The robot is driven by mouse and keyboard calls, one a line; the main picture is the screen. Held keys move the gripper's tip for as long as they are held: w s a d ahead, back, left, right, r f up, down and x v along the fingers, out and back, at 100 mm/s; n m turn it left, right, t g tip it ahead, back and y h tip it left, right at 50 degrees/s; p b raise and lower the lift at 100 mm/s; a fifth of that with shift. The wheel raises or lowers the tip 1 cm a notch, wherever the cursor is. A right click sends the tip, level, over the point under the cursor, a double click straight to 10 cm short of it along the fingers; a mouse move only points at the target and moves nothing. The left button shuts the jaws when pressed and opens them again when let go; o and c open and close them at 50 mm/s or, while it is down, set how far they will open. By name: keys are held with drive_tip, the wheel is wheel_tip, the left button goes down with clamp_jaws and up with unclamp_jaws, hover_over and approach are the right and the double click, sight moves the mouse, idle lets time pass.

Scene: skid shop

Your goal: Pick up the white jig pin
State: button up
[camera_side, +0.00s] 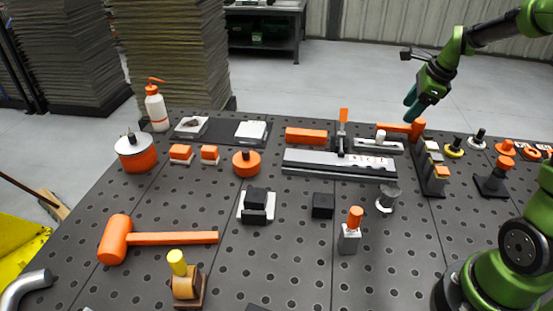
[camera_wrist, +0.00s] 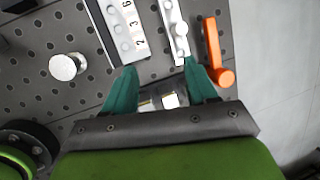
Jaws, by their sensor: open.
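The white jig pin (camera_side: 381,136) stands upright on a narrow light-grey strip fixture (camera_side: 362,146) at the back right of the table. In the wrist view, a white pin (camera_wrist: 181,28) shows on that strip, beyond the fingertips. My gripper (camera_side: 411,104) hangs above and to the right of the pin in the side view, clear of the table. In the wrist view its teal fingers (camera_wrist: 161,76) are spread apart with nothing held between them. A block with pale and yellowish parts (camera_wrist: 165,99) shows lower down behind the fingers, partly hidden by my gripper.
An orange-handled tool (camera_wrist: 217,55) lies right beside the strip. A long numbered rail (camera_side: 340,164) with an upright orange lever (camera_side: 343,116) stands in front. A dark rack with coloured blocks (camera_side: 432,180) and a metal cylinder (camera_side: 388,198) are close by. Perforated table is bare between items.

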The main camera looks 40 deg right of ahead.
sight(382, 132)
drive_tip(key=w+d+f+m, duration=0.1)
drive_tip(key=w+f+m, duration=0.1)
drive_tip(key=f, duration=0.3)
drive_tip(key=w+d+f+m, duration=0.1)
drive_tip(key=w+f+m, duration=0.2)
drive_tip(key=f, duration=0.2)
drive_tip(key=w+d+f+m, duration=0.1)
drive_tip(key=w+f+m, duration=0.1)
drive_tip(key=w+f, duration=0.1)
drive_tip(key=shift+w+f+m, duration=0.3)
drive_tip(key=shift+f+m, duration=0.1)
drive_tip(key=shift+f, duration=0.5)
drive_tip(key=shift+c, duration=0.4)
clamp_jaws()
